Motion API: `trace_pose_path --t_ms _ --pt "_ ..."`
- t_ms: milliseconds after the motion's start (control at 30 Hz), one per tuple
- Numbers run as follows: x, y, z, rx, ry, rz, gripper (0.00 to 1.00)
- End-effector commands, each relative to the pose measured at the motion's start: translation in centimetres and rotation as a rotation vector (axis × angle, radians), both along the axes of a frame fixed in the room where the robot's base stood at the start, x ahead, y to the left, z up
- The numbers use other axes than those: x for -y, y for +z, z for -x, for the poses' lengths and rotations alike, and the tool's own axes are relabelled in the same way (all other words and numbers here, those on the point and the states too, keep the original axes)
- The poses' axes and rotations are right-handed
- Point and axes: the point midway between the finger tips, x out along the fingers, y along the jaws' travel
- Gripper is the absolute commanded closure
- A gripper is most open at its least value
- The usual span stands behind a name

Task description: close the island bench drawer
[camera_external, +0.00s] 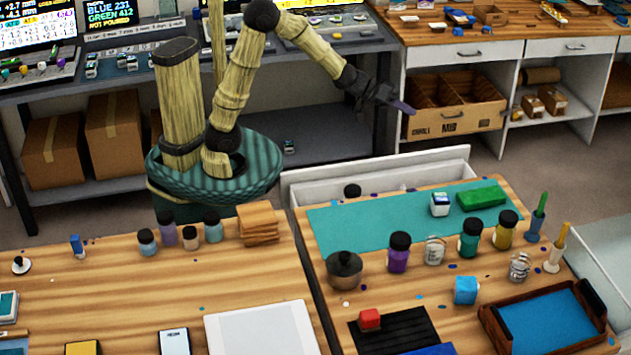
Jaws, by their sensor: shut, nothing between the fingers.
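The island bench (465,295) is a wooden-topped table at the lower right with a teal mat on it. A white drawer (380,172) stands out from its far side, on the side facing my base. The drawer is open, with a gap between its raised outer panel and the bench top's edge. A dark round object (352,190) shows at the gap; I cannot tell if it is inside. My gripper (402,106) is shut and empty. It is in the air beyond the drawer, above its right half in the picture, and apart from it.
Bottles, a green block (481,198) and a white-and-blue box (440,204) stand near the drawer side of the bench top. A second wooden bench (130,285) lies at left. Shelving with a cardboard bin (455,117) stands behind my gripper. Grey floor shows between.

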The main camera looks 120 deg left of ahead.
Motion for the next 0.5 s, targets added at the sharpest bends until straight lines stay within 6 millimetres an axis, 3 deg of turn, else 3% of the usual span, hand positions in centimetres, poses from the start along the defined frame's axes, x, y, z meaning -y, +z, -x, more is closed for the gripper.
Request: trace_pose_path --t_ms 33,200,300,500 --pt "-2.1 -0.5 0.6 0.054 0.018 0.041 1.00" --pt "-6.8 -0.7 3.0 0.244 0.016 0.219 1.00" --pt "-8.9 -1.0 5.1 0.335 -0.003 0.336 1.00" --pt "-11.1 -1.4 9.1 0.449 -0.050 0.534 1.00"
